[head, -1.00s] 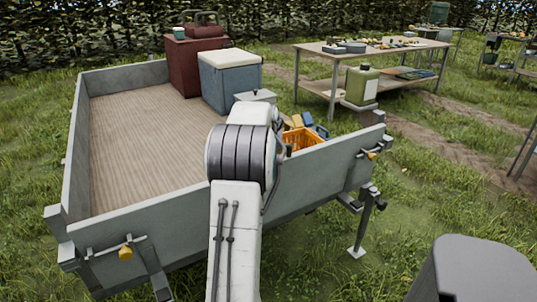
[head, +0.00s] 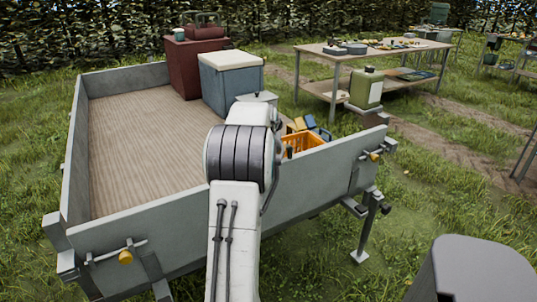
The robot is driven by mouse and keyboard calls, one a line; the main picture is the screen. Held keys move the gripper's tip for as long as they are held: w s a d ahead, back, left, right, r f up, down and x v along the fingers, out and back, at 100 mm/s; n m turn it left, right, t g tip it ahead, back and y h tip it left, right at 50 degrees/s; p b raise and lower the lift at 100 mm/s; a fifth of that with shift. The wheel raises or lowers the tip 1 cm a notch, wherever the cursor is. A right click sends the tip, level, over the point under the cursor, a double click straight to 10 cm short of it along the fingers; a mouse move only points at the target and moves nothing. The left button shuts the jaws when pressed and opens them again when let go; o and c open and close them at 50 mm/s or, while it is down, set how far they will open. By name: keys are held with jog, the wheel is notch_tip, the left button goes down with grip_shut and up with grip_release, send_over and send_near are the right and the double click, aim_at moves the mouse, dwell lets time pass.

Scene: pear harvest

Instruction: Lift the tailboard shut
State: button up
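The tailboard (head: 150,225) is the long grey panel across the near end of the trailer in the head view. It stands upright or nearly so, its ends close to the side walls; whether it fully meets them I cannot tell. A left latch with a yellow knob (head: 125,257) and a right latch with a yellow knob (head: 375,156) sit at its ends; whether they are engaged is unclear. My white arm crosses in front of the tailboard's middle and hides part of it. My gripper is not visible; my arm hides that area.
On the trailer bed (head: 140,130) stand a blue cooler (head: 232,85), a dark red box (head: 195,65) and an orange crate (head: 303,143). A green can (head: 366,88) is behind the right end. A support leg (head: 365,235) stands at right. A table (head: 385,55) is farther back.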

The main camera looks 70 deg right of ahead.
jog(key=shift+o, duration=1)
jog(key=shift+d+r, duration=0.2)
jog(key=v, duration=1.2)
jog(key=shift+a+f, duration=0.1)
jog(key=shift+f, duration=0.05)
